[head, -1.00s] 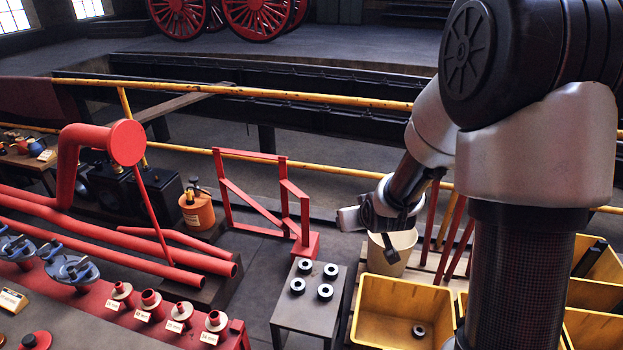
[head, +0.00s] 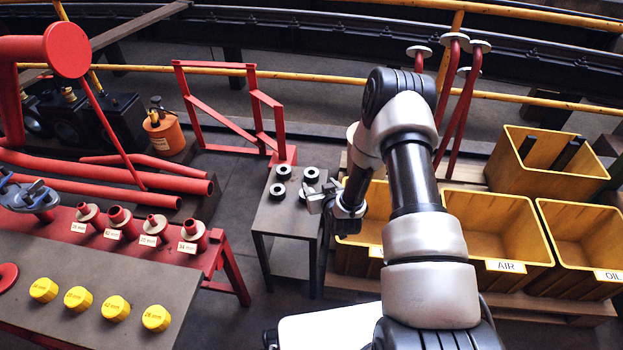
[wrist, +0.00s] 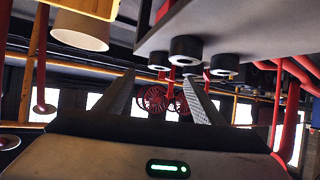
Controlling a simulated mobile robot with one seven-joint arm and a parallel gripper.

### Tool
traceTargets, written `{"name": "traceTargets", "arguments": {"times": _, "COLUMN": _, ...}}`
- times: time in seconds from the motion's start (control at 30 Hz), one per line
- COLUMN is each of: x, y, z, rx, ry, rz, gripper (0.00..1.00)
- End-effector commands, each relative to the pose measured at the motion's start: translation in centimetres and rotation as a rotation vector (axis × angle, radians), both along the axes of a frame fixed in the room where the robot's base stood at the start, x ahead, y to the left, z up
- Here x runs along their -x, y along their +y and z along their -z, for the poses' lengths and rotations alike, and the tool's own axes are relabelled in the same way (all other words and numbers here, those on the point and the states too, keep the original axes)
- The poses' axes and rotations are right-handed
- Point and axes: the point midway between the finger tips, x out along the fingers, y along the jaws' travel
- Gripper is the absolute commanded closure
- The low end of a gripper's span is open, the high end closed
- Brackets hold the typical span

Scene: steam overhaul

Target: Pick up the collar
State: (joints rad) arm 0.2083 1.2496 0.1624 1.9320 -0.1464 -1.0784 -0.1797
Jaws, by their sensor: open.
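Several black ring-shaped collars stand on a small grey table (head: 262,222). In the head view one is at the back left (head: 284,172), one at the back right (head: 311,174) and one at the front left (head: 277,190). Another, by the front right, is largely hidden by my gripper (head: 314,196). My gripper is open at the table's right side, close to the collars. In the wrist view the scene is upside down, with collars (wrist: 185,49) at upper right beside the open fingers (wrist: 158,85).
Yellow bins, including one labelled AIR (head: 490,225), stand right. A red frame (head: 235,115) rises behind the table. Dark floor (head: 285,260) lies around the table.

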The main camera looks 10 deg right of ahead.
Motion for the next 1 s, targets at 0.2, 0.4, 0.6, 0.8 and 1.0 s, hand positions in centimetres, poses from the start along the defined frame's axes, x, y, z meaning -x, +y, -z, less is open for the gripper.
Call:
{"name": "traceTargets", "arguments": {"times": 0.2, "x": -3.4, "y": 0.3, "z": 2.1, "rx": 0.0, "ry": 0.0, "rz": 0.0, "gripper": 0.38}}
{"name": "traceTargets", "arguments": {"times": 0.4, "x": -4.6, "y": 0.4, "z": 2.6, "rx": 0.0, "ry": 0.001, "rz": 0.0, "gripper": 0.38}}
{"name": "traceTargets", "arguments": {"times": 0.6, "x": -7.1, "y": 0.6, "z": 4.2, "rx": 0.0, "ry": 0.0, "rz": 0.0, "gripper": 0.38}}
{"name": "traceTargets", "arguments": {"times": 0.8, "x": -9.1, "y": 0.7, "z": 5.2, "rx": 0.001, "ry": 0.002, "rz": -0.001, "gripper": 0.38}}
{"name": "traceTargets", "arguments": {"times": 1.0, "x": -9.4, "y": 0.8, "z": 5.1, "rx": 0.0, "ry": 0.001, "rz": -0.001, "gripper": 0.38}}
